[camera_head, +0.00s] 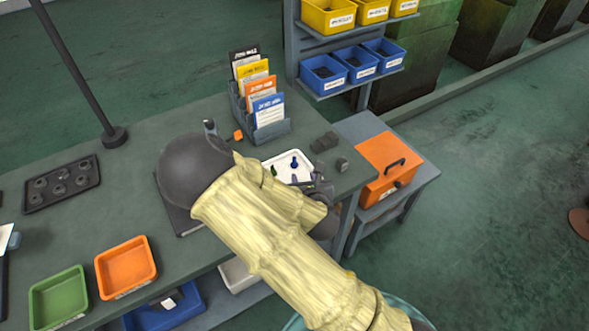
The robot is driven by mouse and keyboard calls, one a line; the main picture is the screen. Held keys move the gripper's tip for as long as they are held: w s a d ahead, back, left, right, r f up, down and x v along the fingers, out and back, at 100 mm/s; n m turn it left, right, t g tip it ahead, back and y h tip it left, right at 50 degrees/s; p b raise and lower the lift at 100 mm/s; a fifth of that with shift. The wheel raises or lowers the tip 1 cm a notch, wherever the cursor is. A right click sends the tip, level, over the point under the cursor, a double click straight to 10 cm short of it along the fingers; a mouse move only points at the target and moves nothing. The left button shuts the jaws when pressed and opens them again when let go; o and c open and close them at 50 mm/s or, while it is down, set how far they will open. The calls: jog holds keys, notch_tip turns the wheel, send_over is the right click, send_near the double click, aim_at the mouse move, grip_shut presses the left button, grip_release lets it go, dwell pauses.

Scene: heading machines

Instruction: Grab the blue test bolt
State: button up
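The blue test bolt (294,162) stands upright on a small white tray (281,161) near the right end of the workbench. A small dark green piece (274,171) is on the same tray, to the left of the bolt. My gripper (318,184) shows as a small dark grey shape at the tray's right front edge, close to the bolt but apart from it in the picture. My pale, sleeved arm hides part of the gripper and the tray's near side. Whether its fingers are open or shut is not clear.
A card rack (262,124) stands behind the tray. Dark blocks (324,142) lie to its right. An orange box (390,165) sits on a lower side stand. Green (59,299) and orange (126,268) bins and a dark parts tray (62,184) are on the left.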

aim_at(295, 159)
jog(key=shift+b+x, duration=0.8)
jog(key=shift+x, duration=0.05)
jog(key=p+x, duration=0.1)
jog(key=x, duration=0.3)
jog(key=shift+w+p, duration=0.3)
jog(key=shift+p, duration=0.05)
jog(key=shift+f, duration=0.1)
jog(key=x, duration=0.1)
jog(key=p+x, duration=0.1)
jog(key=x, duration=0.2)
jog(key=shift+w+a+r+p, duration=0.25)
jog(key=shift+a+p, duration=0.1)
jog(key=shift+a, duration=0.1)
jog(key=shift+w+f, duration=0.3)
jog(key=shift+w, duration=0.05)
jog(key=shift+s, duration=0.1)
jog(key=shift+c, duration=0.5)
grip_shut()
